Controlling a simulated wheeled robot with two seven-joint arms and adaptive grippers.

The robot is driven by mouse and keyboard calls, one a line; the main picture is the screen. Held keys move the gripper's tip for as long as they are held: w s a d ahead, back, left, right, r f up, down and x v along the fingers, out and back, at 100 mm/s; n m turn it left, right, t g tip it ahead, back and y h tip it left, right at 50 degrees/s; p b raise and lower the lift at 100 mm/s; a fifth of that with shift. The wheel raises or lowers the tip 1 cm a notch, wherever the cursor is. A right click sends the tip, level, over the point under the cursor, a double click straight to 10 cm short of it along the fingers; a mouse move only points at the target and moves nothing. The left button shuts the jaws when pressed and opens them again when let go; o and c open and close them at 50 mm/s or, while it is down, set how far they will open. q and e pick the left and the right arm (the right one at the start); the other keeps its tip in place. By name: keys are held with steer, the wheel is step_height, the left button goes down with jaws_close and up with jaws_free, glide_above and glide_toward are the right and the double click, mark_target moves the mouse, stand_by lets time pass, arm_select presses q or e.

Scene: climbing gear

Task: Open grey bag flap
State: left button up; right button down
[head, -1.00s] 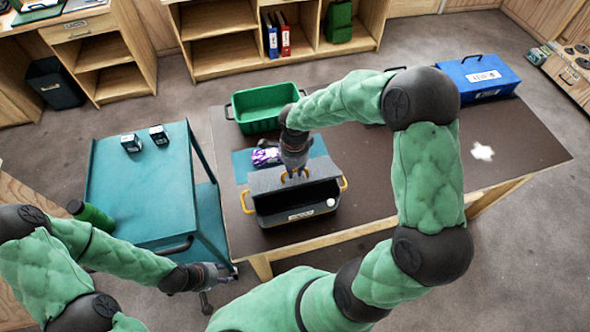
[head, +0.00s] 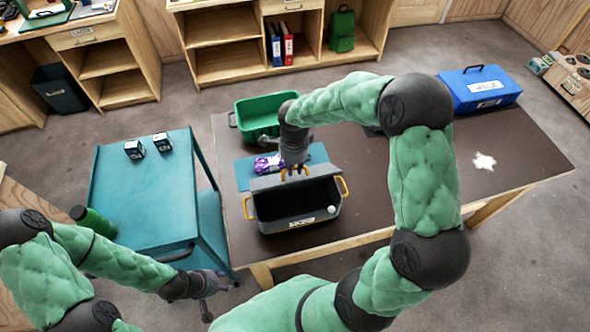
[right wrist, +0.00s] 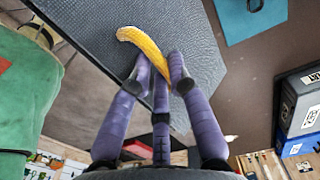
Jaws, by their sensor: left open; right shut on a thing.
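The grey bag (head: 262,222) stands on the brown table with a yellow handle at each end and a label on its front. Its flap (head: 262,183) is raised along the back edge, and the dark inside shows. My right gripper (head: 295,172) is above the flap, shut on its yellow pull loop. In the right wrist view, the fingers (right wrist: 155,75) close around the yellow loop (right wrist: 140,38) against the grey flap (right wrist: 190,45). My left gripper (head: 213,285) is open and empty at the lower left, away from the bag.
A green bin (head: 262,117) and a blue toolbox (head: 480,88) stand farther back. The table right of my arm is mostly clear.

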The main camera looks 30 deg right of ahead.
steer(key=shift+w+d+r, duration=0.15)
steer(key=shift+w+r, duration=0.1)
steer(key=shift+w, duration=0.55)
steer(key=shift+w+d+r, duration=0.1)
steer(key=shift+w+d, duration=0.1)
steer(key=shift+w, duration=0.7)
steer(key=c, duration=0.5)
jaws_free()
steer(key=shift+c, duration=0.2)
steer(key=shift+s+r, duration=0.1)
steer(key=r, duration=0.1)
steer(key=s+r+p, duration=0.1)
steer(key=r, duration=0.1)
steer(key=s+r+p, duration=0.1)
steer(key=shift+a+r, duration=0.2)
steer(key=shift+r, duration=0.2)
